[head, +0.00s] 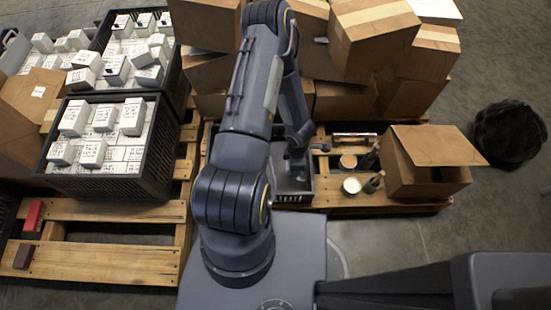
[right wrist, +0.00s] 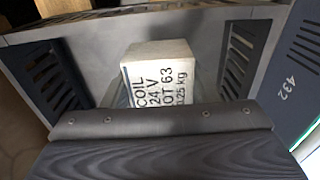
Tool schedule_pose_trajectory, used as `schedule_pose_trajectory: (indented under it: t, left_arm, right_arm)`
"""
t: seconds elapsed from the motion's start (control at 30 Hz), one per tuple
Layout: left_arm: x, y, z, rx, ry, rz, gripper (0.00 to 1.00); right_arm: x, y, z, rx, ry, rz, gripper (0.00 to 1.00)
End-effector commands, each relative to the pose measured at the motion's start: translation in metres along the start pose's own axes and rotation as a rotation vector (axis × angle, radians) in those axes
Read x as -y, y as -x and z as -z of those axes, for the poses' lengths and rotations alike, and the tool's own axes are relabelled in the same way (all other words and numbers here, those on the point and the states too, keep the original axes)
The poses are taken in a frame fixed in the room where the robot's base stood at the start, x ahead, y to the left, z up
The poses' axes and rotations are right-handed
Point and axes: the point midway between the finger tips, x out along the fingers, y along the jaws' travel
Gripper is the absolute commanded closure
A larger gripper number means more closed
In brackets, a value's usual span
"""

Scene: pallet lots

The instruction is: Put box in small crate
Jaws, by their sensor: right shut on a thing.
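A white box (right wrist: 158,84) with black print reading COIL 24 V LOT 63 shows in the right wrist view, just beyond my right gripper (right wrist: 162,118), which is shut on it. Grey slotted crate walls (right wrist: 90,62) surround the box on the visible sides. Whether the box touches the crate floor cannot be seen. In the head view, my arm reaches over the small dark crate (head: 294,198) on the right pallet. The gripper (head: 297,160) is at that crate, mostly hidden by the arm, and the box cannot be made out there. My left gripper is not in view.
Large black crates (head: 152,160) full of white boxes stand on the left pallet (head: 120,211). Cardboard boxes (head: 372,38) are stacked behind. An open carton (head: 425,182), a white-topped can (head: 351,186) and dark bottles are right of the small crate. A black bag (head: 508,132) lies on the floor.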

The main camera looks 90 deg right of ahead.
Motion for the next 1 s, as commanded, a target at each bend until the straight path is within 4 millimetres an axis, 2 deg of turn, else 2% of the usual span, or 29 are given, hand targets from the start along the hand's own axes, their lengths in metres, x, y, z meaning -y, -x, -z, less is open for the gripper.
schedule_pose_trajectory:
  t: [0.03, 0.2, 0.4, 0.5, 0.6, 0.97, 1.0]
  left_arm:
    - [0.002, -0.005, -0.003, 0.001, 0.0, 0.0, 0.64]
    - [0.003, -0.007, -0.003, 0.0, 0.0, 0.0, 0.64]
    - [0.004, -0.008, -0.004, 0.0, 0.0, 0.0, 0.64]
    - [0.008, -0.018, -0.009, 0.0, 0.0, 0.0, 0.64]
    - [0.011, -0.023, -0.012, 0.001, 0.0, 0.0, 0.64]
    - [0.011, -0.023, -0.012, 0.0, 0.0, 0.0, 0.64]
    - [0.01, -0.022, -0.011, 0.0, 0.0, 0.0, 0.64]
  right_arm:
    - [-0.008, -0.013, -0.002, 0.0, 0.001, -0.001, 0.76]
    - [-0.023, -0.03, -0.005, -0.001, 0.001, 0.0, 0.76]
    - [-0.032, -0.04, -0.007, 0.0, 0.001, 0.0, 0.76]
    - [-0.031, -0.059, -0.007, -0.001, -0.001, 0.002, 0.76]
    - [-0.031, -0.07, -0.007, -0.001, 0.0, 0.0, 0.76]
    - [-0.031, -0.072, -0.007, 0.0, 0.0, 0.0, 0.76]
    - [-0.031, -0.071, -0.007, 0.0, 0.0, 0.0, 0.4]
